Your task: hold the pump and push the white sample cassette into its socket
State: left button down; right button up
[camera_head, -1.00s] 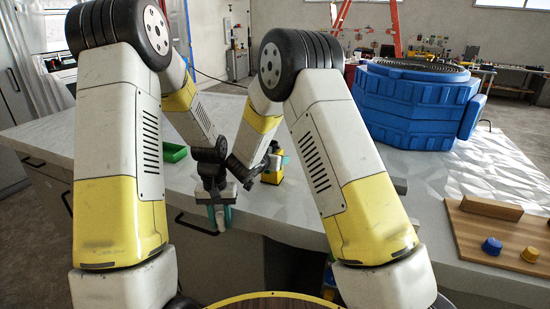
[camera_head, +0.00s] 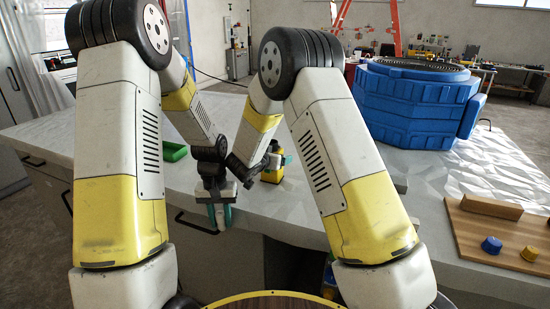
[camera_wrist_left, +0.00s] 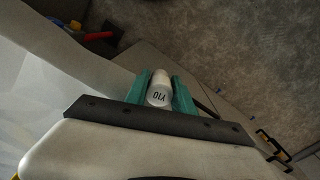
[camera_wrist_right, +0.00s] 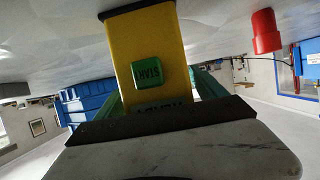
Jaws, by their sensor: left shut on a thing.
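My left gripper (camera_head: 220,216) points down by the bench's front edge. The yellow pump (camera_head: 272,173) stands on the bench just right of and behind the left gripper. My right gripper (camera_head: 280,160) is at the pump. In the right wrist view the pump (camera_wrist_right: 150,45) shows a green button (camera_wrist_right: 147,74) and lies between the teal fingers (camera_wrist_right: 160,95); whether they press on it is unclear. The socket is not clearly visible.
A green tray (camera_head: 173,151) lies left of the grippers. A large blue container (camera_head: 415,105) stands at the back right. A wooden board (camera_head: 470,240) with blue and yellow knobs lies at the right. A red cylinder (camera_wrist_right: 265,32) shows in the right wrist view.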

jog(key=c, duration=1)
